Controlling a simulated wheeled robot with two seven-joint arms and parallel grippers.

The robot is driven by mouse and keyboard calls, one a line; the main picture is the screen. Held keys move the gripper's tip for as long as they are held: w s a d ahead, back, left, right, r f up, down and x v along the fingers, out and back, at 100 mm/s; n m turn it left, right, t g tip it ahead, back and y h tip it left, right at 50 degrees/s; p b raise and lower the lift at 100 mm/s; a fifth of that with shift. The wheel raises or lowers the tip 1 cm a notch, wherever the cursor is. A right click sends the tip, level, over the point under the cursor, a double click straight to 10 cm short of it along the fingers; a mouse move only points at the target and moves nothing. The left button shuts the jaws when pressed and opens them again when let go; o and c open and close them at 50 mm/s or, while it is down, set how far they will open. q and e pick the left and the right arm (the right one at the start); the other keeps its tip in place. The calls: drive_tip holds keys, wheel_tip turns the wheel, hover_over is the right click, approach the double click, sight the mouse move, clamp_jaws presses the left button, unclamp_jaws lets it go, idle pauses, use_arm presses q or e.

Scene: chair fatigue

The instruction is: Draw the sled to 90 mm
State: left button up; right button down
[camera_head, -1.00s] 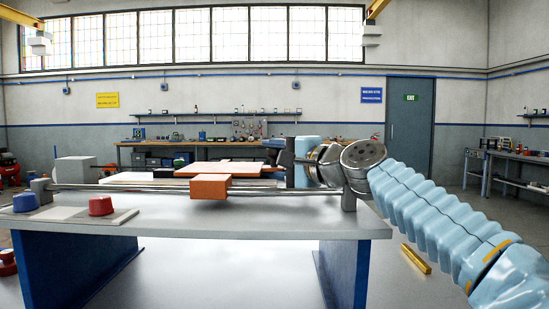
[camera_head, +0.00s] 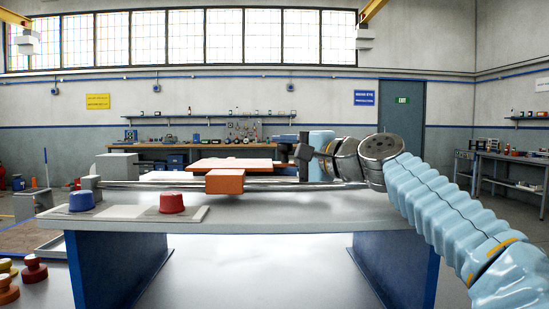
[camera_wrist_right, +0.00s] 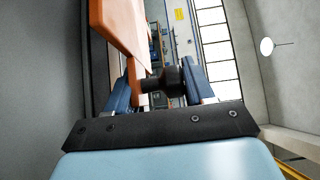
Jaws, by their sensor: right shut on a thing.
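The sled shows in the head view as an orange block (camera_head: 238,182) on a horizontal metal rail (camera_head: 150,185), with a flat orange plate (camera_head: 232,164) behind it. My right gripper (camera_head: 287,146) reaches in from the right, at the right end of the orange plate. In the right wrist view, its blue fingers (camera_wrist_right: 160,86) are shut on a dark round knob (camera_wrist_right: 166,80) beside an orange part (camera_wrist_right: 122,32). The knob's contact with the orange part is partly hidden. A scale along the rail cannot be read. My left gripper is not in view.
A blue cap (camera_head: 82,201) and a red cap (camera_head: 171,202) stand on a pale plate at the left front of the grey table (camera_head: 290,212). An end block (camera_head: 89,184) holds the rail's left end. The table's front right is clear.

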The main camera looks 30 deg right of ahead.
drive_tip(key=shift+s+r, duration=0.1)
drive_tip(key=shift+r, duration=0.35)
drive_tip(key=c, duration=0.7)
unclamp_jaws()
drive_tip(key=shift+o, duration=0.5)
drive_tip(key=shift+f, duration=0.15)
drive_tip(key=shift+f, duration=0.1)
drive_tip(key=shift+s+d, duration=0.1)
drive_tip(key=shift+s, duration=0.3)
drive_tip(key=b+v, duration=0.2)
drive_tip(key=v, duration=1.1)
